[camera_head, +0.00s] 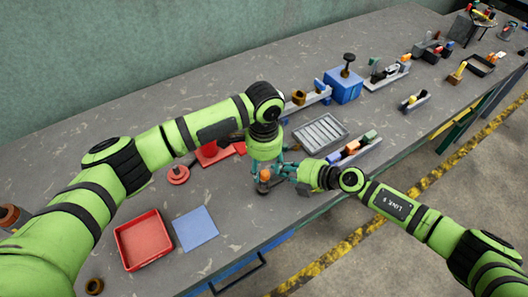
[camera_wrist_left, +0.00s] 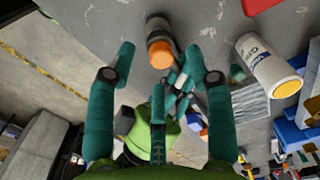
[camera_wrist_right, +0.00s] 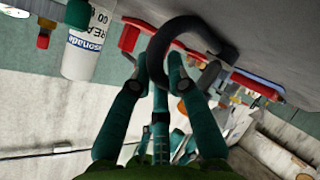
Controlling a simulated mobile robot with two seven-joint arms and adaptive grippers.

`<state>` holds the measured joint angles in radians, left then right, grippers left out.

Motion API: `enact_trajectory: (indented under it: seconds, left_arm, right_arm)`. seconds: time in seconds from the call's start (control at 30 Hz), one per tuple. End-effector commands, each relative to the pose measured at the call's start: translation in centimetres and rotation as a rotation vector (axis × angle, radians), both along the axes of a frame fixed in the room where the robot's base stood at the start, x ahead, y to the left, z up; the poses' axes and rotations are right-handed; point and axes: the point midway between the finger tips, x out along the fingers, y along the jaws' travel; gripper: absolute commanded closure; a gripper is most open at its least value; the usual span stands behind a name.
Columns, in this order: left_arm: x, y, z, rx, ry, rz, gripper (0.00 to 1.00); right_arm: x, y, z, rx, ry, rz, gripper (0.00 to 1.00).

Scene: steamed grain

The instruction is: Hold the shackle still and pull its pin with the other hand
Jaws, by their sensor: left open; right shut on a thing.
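The shackle (camera_wrist_right: 192,26) shows in the right wrist view as a thick dark bow against the grey bench. My right gripper (camera_head: 286,171) is shut on it, with its fingertips close together at the bow. An orange-ended cylinder (camera_wrist_left: 160,52), seemingly the pin, stands beside the shackle in the left wrist view; its orange end also shows in the head view (camera_head: 265,175). My left gripper (camera_head: 262,180) is open above it, pointing down. My fingers hide part of the shackle in the head view.
A white printed bottle (camera_wrist_left: 262,62) stands close by. A slatted grey tray (camera_head: 320,133) and a small-part rack (camera_head: 355,150) lie to the right. A red tray (camera_head: 143,241) and blue mat (camera_head: 195,229) are at front left. The bench's front edge is near.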

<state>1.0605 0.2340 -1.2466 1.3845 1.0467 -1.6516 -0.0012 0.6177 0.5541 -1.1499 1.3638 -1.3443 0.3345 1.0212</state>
Motion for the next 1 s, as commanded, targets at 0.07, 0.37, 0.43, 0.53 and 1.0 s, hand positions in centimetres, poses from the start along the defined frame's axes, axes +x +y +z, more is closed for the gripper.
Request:
enact_trajectory:
  seconds: [0.07, 0.37, 0.43, 0.53, 1.0]
  left_arm:
    - [0.0, 0.0, -1.0, 0.0, 0.001, 0.0, 0.47]
    - [0.0, 0.0, -2.5, -0.001, 0.0, -0.001, 0.47]
    - [0.0, 0.0, -2.5, -0.001, 0.0, -0.001, 0.47]
    - [0.0, 0.0, -2.5, -0.001, 0.0, -0.001, 0.47]
    - [-0.2, 0.0, -1.8, -0.013, -0.027, -0.007, 1.0]
  right_arm:
    - [0.1, 0.1, 0.2, 0.003, -0.002, -0.001, 1.0]
    - [0.1, 0.1, 0.2, 0.003, -0.002, -0.001, 1.0]
    - [0.1, 0.1, 0.2, 0.003, -0.002, -0.001, 1.0]
    - [0.1, 0.1, 0.2, 0.003, -0.002, -0.001, 1.0]
    - [0.1, 0.1, 0.2, 0.004, -0.003, -0.002, 1.0]
